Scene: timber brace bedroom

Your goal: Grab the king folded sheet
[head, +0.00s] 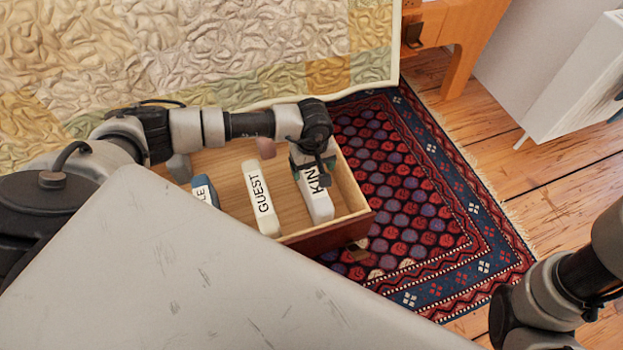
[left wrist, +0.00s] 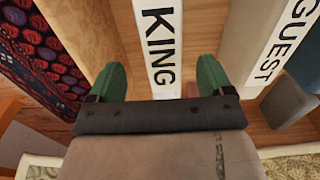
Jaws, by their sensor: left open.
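The king folded sheet (head: 319,200) stands in the right part of an open drawer, with a white label reading KING. In the left wrist view the king sheet (left wrist: 158,50) lies between the two green fingertips of my left gripper (left wrist: 158,82), with a gap on each side. My left gripper (head: 310,160) is open above the far end of the sheet and hides part of it in the head view. The right gripper is out of view; only part of my right arm shows at the lower right.
The GUEST sheet (head: 260,198) stands left of the king sheet, with a gap between. A blue sheet (head: 205,190) ending in LE is further left. The drawer's right wall (head: 350,186) is close to the king sheet. A quilted bed (head: 200,60) is behind; a patterned rug (head: 420,200) lies right.

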